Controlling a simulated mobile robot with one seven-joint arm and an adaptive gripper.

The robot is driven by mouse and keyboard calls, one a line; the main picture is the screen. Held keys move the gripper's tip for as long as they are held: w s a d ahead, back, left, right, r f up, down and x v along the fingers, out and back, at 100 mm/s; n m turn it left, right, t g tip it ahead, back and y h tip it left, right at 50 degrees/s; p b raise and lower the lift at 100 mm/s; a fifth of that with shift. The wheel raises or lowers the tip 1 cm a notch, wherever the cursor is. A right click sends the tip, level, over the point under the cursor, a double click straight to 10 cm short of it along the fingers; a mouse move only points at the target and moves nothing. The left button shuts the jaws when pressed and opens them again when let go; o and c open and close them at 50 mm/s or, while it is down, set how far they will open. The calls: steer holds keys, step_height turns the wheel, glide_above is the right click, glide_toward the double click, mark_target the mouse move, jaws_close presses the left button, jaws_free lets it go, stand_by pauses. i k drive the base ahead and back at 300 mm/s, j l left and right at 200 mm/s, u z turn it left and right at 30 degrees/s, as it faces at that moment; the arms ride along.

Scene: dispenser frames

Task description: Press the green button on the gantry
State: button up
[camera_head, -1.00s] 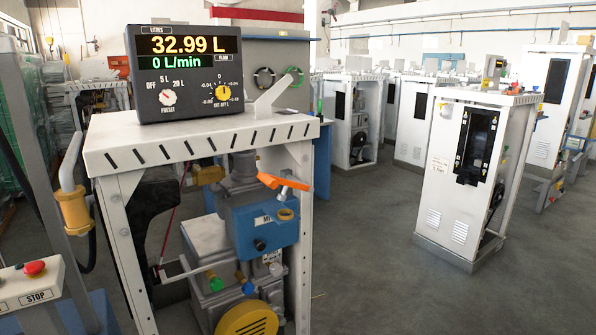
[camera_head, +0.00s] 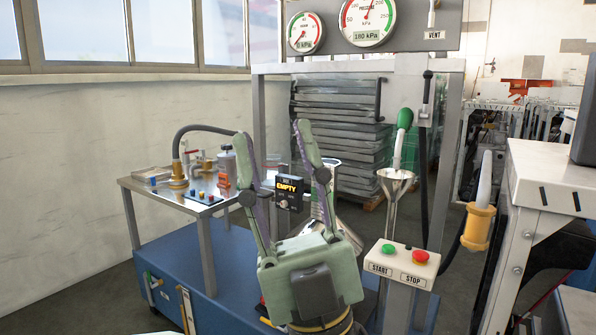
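The green button (camera_head: 389,249) sits on a pale control box above the word START. A red button (camera_head: 420,256) is beside it above STOP. The box is on a post in front of the grey gantry frame (camera_head: 447,110). My gripper (camera_head: 273,135) is in the lower middle, pointing up in the picture, with its two green fingers spread apart and nothing clearly held between them. It is left of the control box and apart from the green button in the picture.
A metal funnel (camera_head: 394,182) with a green-handled nozzle (camera_head: 404,118) stands behind the control box. A white cabinet (camera_head: 545,180) and a yellow-collared nozzle (camera_head: 478,225) are at right.

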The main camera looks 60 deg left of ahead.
mark_target(389, 248)
steer(key=u, duration=1.5)
